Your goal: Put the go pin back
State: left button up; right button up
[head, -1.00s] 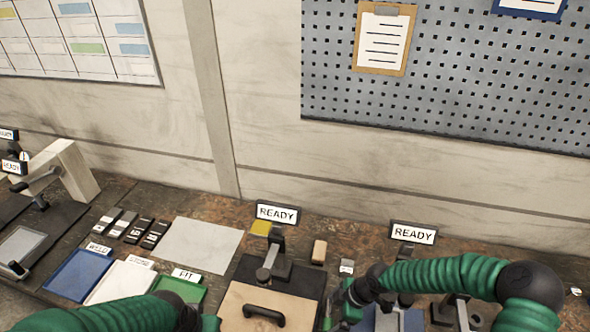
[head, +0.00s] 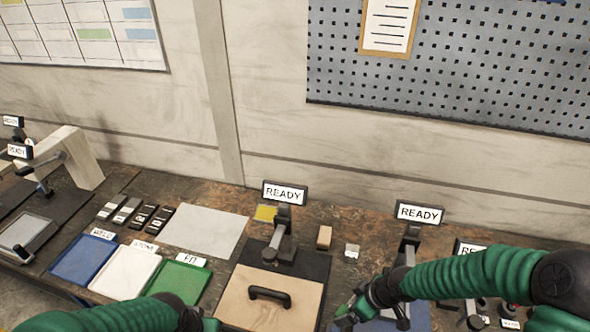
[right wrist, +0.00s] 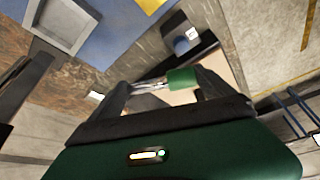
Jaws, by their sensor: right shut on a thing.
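My right gripper (head: 345,316) is at the bottom of the head view, in front of a blue plate. In the right wrist view, the right gripper (right wrist: 165,84) is shut on a small pin with a green grip (right wrist: 182,78) and a thin metal shaft. The pin lies crosswise between the fingers, raised above the bench. The green grip shows only as a small patch in the head view. My left arm enters at bottom left, but its gripper is out of the picture. I cannot make out a go pin holder.
A fixture with a wooden plate and black handle (head: 269,294) stands left of my right gripper. Blue (head: 80,262), white (head: 125,277) and green (head: 178,282) trays lie further left. A wooden block (head: 324,237) and a small pale block (head: 352,250) sit behind. A grey sheet (head: 205,228) lies flat.

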jog(key=s+d+r+m+t+h+b, duration=0.1)
jog(key=d+r+m+t+h+b, duration=0.2)
jog(key=r+m, duration=0.5)
jog(key=s+d+f+m+g, duration=0.1)
jog(key=s+f, duration=0.3)
jog(key=f, duration=0.1)
jog(key=shift+f+m+b, duration=0.3)
jog(key=shift+b, duration=0.15)
jog(key=shift+w+g, duration=0.1)
jog(key=shift+g, duration=0.2)
